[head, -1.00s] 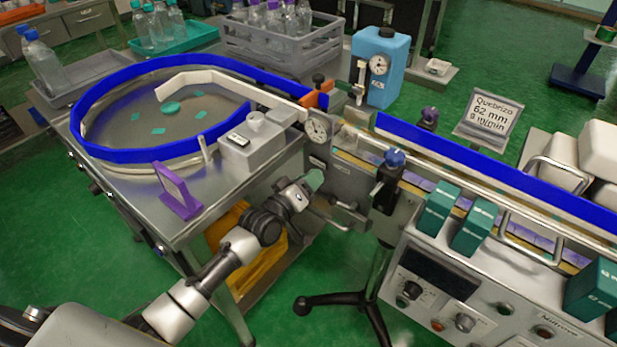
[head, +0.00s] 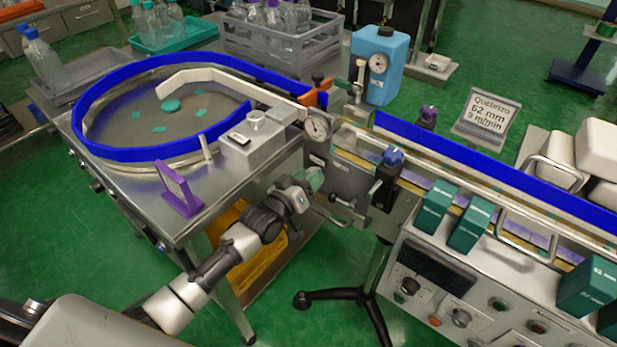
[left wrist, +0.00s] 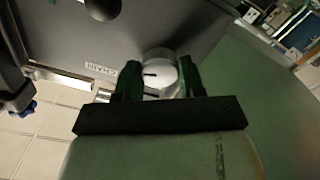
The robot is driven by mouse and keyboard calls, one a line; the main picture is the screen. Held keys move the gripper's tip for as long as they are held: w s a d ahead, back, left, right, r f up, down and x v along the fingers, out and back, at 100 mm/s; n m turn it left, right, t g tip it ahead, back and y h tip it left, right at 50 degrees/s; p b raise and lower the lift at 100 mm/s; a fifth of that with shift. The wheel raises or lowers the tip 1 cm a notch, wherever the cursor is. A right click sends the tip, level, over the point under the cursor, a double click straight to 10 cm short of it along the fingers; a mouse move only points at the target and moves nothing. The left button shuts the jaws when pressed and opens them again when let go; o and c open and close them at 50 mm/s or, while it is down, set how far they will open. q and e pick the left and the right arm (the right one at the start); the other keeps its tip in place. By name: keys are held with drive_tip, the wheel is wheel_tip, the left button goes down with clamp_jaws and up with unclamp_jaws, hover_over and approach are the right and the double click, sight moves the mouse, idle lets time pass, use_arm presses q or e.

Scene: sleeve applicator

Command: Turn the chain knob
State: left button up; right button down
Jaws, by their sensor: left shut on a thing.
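The chain knob (left wrist: 158,72) is a round white knob with a short black pointer mark, on a grey panel in the left wrist view. A label reading CHAIN (left wrist: 101,69) is beside it, upside down in this picture. My left gripper (left wrist: 159,80) has one dark green finger on each side of the knob and is shut on it. In the head view my left gripper (head: 312,180) is at the front face of the grey machine, below the conveyor; the knob is hidden there. My right gripper is not in view.
A steel table with a blue-rimmed turntable (head: 120,154) stands left of the gripper. A purple plate (head: 178,190) stands on its front edge. Teal boxes (head: 470,230) line the conveyor.

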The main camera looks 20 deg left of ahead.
use_arm(q)
drive_tip(key=o, duration=0.9)
drive_tip(key=v, duration=1.1)
drive_tip(key=shift+f+p, duration=0.1)
drive_tip(key=shift+p, duration=0.2)
drive_tip(key=s+a+f+g+y+p, duration=0.15)
drive_tip(key=s+f, duration=0.25)
drive_tip(key=f, duration=0.4)
drive_tip(key=s+a+f+m+g+y+p, duration=0.1)
drive_tip(key=s+a+f+g+y, duration=0.15)
drive_tip(key=f, duration=0.65)
drive_tip(key=s+a+f+g+y+p, duration=0.1)
drive_tip(key=s+f+g+p, duration=0.15)
drive_tip(key=s+f, duration=0.4)
drive_tip(key=s+d+f+m+g, duration=0.1)
drive_tip(key=s+f+g, duration=0.2)
drive_tip(key=s, duration=0.6)
drive_tip(key=s+f+m+g+p, duration=0.1)
drive_tip(key=s+f+g, duration=0.2)
drive_tip(key=s+f, duration=0.4)
drive_tip(key=s+d+f+m+g+y+p, duration=0.1)
drive_tip(key=s+f+g, duration=0.2)
drive_tip(key=s, duration=0.9)
drive_tip(key=shift+d+f+g, duration=0.15)
drive_tip(key=shift+f, duration=0.35)
drive_tip(key=shift+d+f+g, duration=0.1)
drive_tip(key=shift+d+f, duration=0.1)
drive_tip(key=shift+f, duration=0.25)
